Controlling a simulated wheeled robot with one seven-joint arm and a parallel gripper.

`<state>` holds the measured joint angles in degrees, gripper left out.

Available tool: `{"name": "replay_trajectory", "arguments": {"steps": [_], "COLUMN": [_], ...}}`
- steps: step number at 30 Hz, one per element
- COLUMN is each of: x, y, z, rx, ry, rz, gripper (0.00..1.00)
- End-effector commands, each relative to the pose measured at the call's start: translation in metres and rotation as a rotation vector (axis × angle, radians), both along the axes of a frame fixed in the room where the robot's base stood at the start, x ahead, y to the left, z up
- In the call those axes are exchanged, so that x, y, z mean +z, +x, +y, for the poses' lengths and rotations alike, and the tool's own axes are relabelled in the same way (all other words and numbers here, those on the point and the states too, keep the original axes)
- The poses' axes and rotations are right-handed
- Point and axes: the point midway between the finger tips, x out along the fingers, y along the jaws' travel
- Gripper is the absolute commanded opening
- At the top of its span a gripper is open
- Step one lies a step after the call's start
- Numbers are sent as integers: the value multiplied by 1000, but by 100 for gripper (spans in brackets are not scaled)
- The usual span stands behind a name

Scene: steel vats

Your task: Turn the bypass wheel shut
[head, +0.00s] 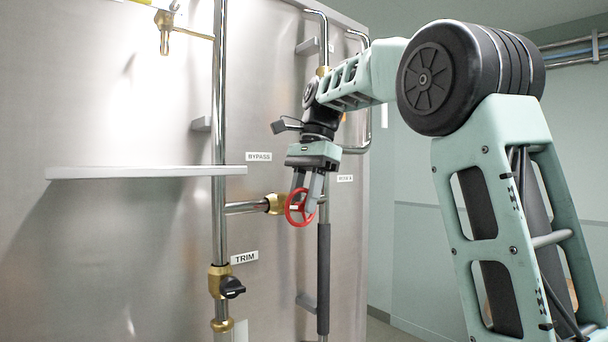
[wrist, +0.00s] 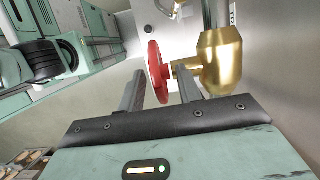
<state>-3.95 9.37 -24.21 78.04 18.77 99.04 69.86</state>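The bypass wheel (head: 288,211) is a small red handwheel on a brass valve (head: 275,203), below and to the right of the BYPASS label (head: 259,157). My gripper (head: 304,202) points down at the wheel from above. In the wrist view the wheel (wrist: 157,72) shows nearly edge-on, left of the brass valve body (wrist: 218,62). My gripper's two fingers (wrist: 160,82) are apart, one on each side of the wheel's lower rim in that picture. A gap shows between the rim and each finger. The fingers hide part of the wheel in the head view.
A vertical steel pipe (head: 219,120) carries the TRIM valve with a black knob (head: 232,287) at lower left. A grey shelf (head: 140,172) juts from the vat at left. A dark-sleeved pipe (head: 323,280) runs down just below and right of the wheel.

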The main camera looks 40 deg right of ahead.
Motion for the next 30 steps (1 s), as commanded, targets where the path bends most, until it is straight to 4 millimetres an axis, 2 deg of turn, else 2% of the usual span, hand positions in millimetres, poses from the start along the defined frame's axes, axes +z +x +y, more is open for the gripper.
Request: {"name": "replay_trajectory", "arguments": {"steps": [6,12,18,27,29,30], "x": [36,64,76,77,77,75], "y": [1,1,0,0,0,0], "z": [-1,-1,-1,0,0,0], "rx": [-1,-2,-1,-1,0,3], "ry": [-3,-1,-1,0,0,0], "rz": [-3,-2,-1,0,-1,-7], "gripper": [35,35,35,35,48,60]}}
